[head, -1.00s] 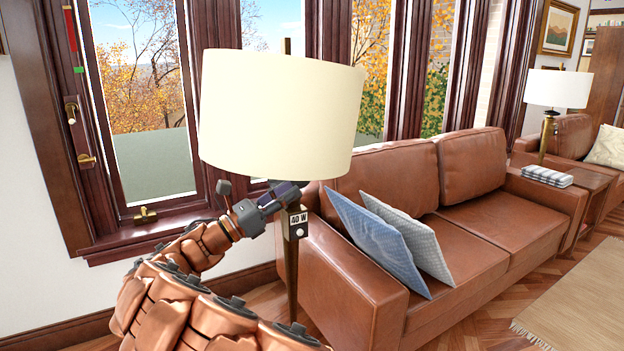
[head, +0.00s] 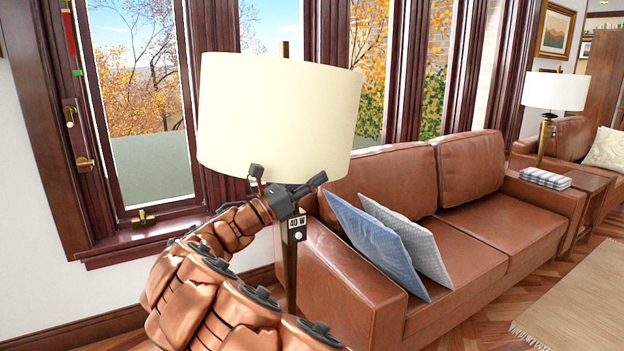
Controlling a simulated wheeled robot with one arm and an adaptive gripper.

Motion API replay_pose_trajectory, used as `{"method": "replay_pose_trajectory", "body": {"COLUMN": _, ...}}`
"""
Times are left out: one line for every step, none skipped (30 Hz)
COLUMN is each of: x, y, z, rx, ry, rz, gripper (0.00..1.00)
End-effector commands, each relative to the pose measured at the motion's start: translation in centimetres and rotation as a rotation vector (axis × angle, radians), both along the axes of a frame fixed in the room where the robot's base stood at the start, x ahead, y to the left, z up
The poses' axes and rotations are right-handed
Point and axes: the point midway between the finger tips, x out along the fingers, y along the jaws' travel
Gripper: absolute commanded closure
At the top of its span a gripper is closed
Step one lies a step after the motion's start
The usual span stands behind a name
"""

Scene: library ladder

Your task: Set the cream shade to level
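The cream shade (head: 279,110) is a wide drum on a floor lamp with a dark brass pole (head: 290,265). Its rim slopes slightly down to the right in the head view. A small box marked "40 W" (head: 294,226) sits on the pole below the shade. My gripper (head: 288,176) is at the shade's lower rim, in front of the pole. Its dark fingers are spread apart, one overlapping the shade's lower front and one near the rim to the right. I cannot tell whether either finger touches the shade. The lamp's base is hidden.
A brown leather sofa (head: 470,240) with blue cushions (head: 375,243) stands close to the right of the pole. A window with a wooden sill (head: 150,240) is behind on the left. A second lamp (head: 556,90) stands at the far right. A rug (head: 585,300) lies at the lower right.

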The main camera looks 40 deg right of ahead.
Motion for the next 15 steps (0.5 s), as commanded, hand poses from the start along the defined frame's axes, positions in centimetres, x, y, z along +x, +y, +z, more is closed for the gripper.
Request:
{"method": "replay_pose_trajectory", "body": {"x": 0.00, "y": -0.01, "z": -0.01, "rx": 0.000, "ry": 0.000, "rz": 0.000, "gripper": 0.69}}
{"method": "replay_pose_trajectory", "body": {"x": -0.01, "y": -0.01, "z": -0.01, "rx": 0.000, "ry": 0.000, "rz": 0.000, "gripper": 0.69}}
{"method": "replay_pose_trajectory", "body": {"x": -0.01, "y": -0.01, "z": -0.02, "rx": 0.000, "ry": 0.000, "rz": 0.000, "gripper": 0.69}}
{"method": "replay_pose_trajectory", "body": {"x": -0.01, "y": -0.01, "z": -0.02, "rx": 0.000, "ry": 0.000, "rz": 0.000, "gripper": 0.69}}
{"method": "replay_pose_trajectory", "body": {"x": -0.01, "y": -0.01, "z": -0.03, "rx": 0.000, "ry": 0.000, "rz": -0.001, "gripper": 0.70}}
{"method": "replay_pose_trajectory", "body": {"x": -0.01, "y": -0.01, "z": -0.03, "rx": 0.000, "ry": 0.000, "rz": -0.001, "gripper": 0.74}}
{"method": "replay_pose_trajectory", "body": {"x": -0.01, "y": -0.01, "z": -0.03, "rx": 0.000, "ry": 0.000, "rz": -0.001, "gripper": 0.77}}
{"method": "replay_pose_trajectory", "body": {"x": -0.02, "y": -0.01, "z": -0.03, "rx": 0.000, "ry": 0.000, "rz": -0.001, "gripper": 0.80}}
{"method": "replay_pose_trajectory", "body": {"x": -0.02, "y": 0.00, "z": -0.03, "rx": 0.000, "ry": 0.000, "rz": -0.001, "gripper": 0.84}}
{"method": "replay_pose_trajectory", "body": {"x": -0.02, "y": 0.00, "z": -0.04, "rx": 0.000, "ry": 0.000, "rz": -0.001, "gripper": 0.88}}
{"method": "replay_pose_trajectory", "body": {"x": -0.02, "y": 0.00, "z": -0.04, "rx": 0.000, "ry": 0.000, "rz": -0.001, "gripper": 0.91}}
{"method": "replay_pose_trajectory", "body": {"x": -0.02, "y": 0.00, "z": -0.04, "rx": 0.000, "ry": 0.000, "rz": -0.001, "gripper": 0.95}}
{"method": "replay_pose_trajectory", "body": {"x": -0.02, "y": 0.00, "z": -0.03, "rx": 0.000, "ry": 0.000, "rz": -0.001, "gripper": 0.98}}
{"method": "replay_pose_trajectory", "body": {"x": -0.02, "y": 0.00, "z": -0.03, "rx": 0.000, "ry": 0.000, "rz": -0.001, "gripper": 1.00}}
{"method": "replay_pose_trajectory", "body": {"x": -0.02, "y": 0.00, "z": -0.04, "rx": 0.000, "ry": 0.000, "rz": -0.001, "gripper": 1.00}}
